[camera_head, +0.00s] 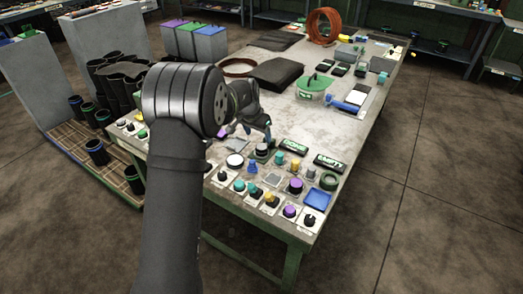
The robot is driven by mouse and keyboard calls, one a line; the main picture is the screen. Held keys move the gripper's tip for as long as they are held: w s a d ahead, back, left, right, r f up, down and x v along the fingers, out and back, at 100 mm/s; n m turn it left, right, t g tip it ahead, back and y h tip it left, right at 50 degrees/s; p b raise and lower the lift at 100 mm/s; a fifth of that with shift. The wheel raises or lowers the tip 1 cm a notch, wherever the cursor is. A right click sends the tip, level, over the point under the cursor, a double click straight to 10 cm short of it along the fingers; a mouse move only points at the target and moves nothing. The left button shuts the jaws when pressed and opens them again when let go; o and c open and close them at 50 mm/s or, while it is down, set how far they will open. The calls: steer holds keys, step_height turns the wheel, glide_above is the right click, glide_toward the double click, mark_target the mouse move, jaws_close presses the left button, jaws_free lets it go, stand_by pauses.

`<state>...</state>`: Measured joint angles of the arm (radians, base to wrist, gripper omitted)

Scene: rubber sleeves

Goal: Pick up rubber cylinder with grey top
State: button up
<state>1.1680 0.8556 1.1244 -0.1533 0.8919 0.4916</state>
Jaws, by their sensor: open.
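A short dark cylinder with a greyish top (262,150) stands upright near the front of the table, left of the green "DONE" sign. It is small in view, so its top colour is hard to judge. My gripper (262,135) is open and empty just above and behind it in the picture. I cannot tell whether the fingers touch the cylinder. Part of the gripper is hidden behind my arm.
Knobs and small cylinders with purple (296,185), white (235,160) and teal tops crowd the front edge. Beside them are a blue tray (322,200) and an "EMPTY" sign (329,162). A green-lidded container (314,86) stands farther back.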

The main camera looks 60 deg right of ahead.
mark_target(261, 147)
steer(key=x, duration=0.9)
steer(key=shift+w+d, duration=0.15)
steer(key=shift+w, duration=0.1)
steer(key=c, duration=1.2)
steer(key=shift+o, duration=0.2)
steer(key=shift+r, duration=0.15)
